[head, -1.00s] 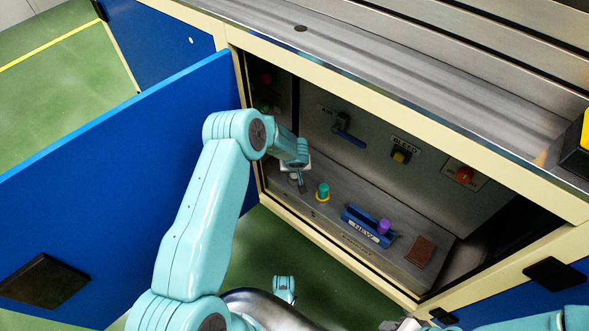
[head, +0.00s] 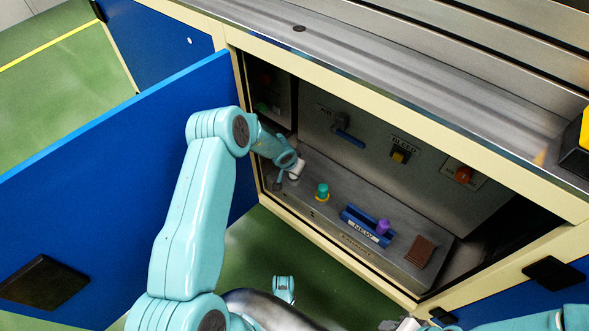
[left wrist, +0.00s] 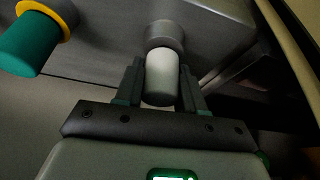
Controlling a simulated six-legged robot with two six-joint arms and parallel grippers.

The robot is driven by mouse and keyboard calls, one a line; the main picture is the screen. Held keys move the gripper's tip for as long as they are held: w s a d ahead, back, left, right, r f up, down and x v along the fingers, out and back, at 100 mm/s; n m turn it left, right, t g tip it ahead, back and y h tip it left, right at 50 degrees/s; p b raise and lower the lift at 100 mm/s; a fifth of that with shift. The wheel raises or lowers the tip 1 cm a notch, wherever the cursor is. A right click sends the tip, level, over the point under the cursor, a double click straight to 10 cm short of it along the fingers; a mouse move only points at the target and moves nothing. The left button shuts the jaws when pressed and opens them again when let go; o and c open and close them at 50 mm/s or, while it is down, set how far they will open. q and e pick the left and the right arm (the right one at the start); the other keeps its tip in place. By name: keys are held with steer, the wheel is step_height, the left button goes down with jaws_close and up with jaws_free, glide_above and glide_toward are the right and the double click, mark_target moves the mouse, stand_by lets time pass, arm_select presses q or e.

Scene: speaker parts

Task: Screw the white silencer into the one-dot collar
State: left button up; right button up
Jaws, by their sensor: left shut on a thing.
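The white silencer (left wrist: 161,78) is between the two fingers of my left gripper (left wrist: 161,88), which is shut on it. Its far end meets a grey collar (left wrist: 165,35) on the metal ledge, in line with it. I cannot tell how deep it sits in the collar, and no dot mark is readable. In the head view my left gripper (head: 278,184) is small, at the left end of the ledge inside the cabinet. The silencer is not clear there.
A teal silencer (head: 323,190) stands in a yellow-ringed collar (head: 322,199) close by; the teal one (left wrist: 30,45) also shows in the wrist view. Right of it are a blue holder labelled NEW (head: 362,227) with a purple piece (head: 383,227), and a brown pad (head: 421,252). The open blue door (head: 110,200) is left.

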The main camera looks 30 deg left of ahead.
arm_select(q)
steer(key=o, duration=0.8)
steer(key=shift+o, duration=0.2)
steer(key=n+y, duration=0.1)
steer(key=n, duration=0.3)
steer(key=shift+y, duration=0.3)
steer(key=n+g+y, duration=0.1)
steer(key=n, duration=0.2)
steer(key=shift+a, duration=0.15)
steer(key=c, duration=0.6)
steer(key=m+h, duration=0.1)
steer(key=m, duration=0.2)
steer(key=shift+t, duration=0.3)
steer(key=shift+d+m+h, duration=0.2)
steer(key=shift+m+h, duration=0.6)
steer(key=shift+m, duration=1.2)
